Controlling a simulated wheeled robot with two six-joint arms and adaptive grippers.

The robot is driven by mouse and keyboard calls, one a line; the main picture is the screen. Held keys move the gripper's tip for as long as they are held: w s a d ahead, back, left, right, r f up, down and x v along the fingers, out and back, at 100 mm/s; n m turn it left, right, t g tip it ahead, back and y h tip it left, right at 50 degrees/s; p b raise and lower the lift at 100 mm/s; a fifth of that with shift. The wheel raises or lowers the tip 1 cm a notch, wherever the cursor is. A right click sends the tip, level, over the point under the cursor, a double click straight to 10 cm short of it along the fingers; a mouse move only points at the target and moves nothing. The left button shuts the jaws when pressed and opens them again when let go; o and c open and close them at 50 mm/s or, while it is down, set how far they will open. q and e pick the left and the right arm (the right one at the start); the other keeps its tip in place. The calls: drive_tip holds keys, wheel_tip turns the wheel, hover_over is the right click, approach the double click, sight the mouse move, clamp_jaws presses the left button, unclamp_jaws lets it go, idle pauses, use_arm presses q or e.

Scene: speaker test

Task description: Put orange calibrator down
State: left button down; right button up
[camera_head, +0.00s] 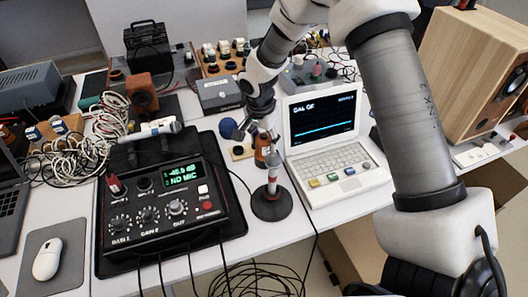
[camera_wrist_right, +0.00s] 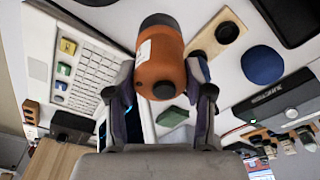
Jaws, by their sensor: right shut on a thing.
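The orange calibrator (camera_head: 262,145) is a short orange cylinder with a dark end and a white label. My right gripper (camera_head: 258,132) is shut on it, above the table between the black recorder box and the white analyzer. The wrist view shows the calibrator (camera_wrist_right: 160,62) between the two fingers (camera_wrist_right: 163,88). A small upright microphone stand (camera_head: 271,203) with a round black base is just in front of it in the head view. I cannot tell whether the calibrator touches anything below. My left gripper is not in view.
The black recorder box (camera_head: 165,205) reads "NO MIC". A wooden plate (camera_wrist_right: 217,33) and a blue ball (camera_wrist_right: 263,63) lie close by. A wooden speaker (camera_head: 470,65) stands at right. Cables (camera_head: 255,280) hang in front.

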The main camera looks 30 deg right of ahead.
drive_tip(key=f, duration=0.3)
drive_tip(key=shift+s+f, duration=0.15)
drive_tip(key=shift+s, duration=0.05)
drive_tip(key=shift+w+f, duration=0.1)
drive_tip(key=shift+f, duration=0.1)
drive_tip(key=o, duration=1.4)
drive_tip(key=shift+r, duration=0.1)
drive_tip(key=shift+r, duration=0.25)
drive_tip(key=r, duration=0.3)
drive_tip(key=a+r, duration=0.1)
drive_tip(key=r, duration=0.7)
drive_tip(key=shift+s+a+r, duration=0.15)
drive_tip(key=shift+s+a, duration=0.05)
drive_tip(key=shift+s, duration=0.15)
drive_tip(key=shift+r, duration=0.15)
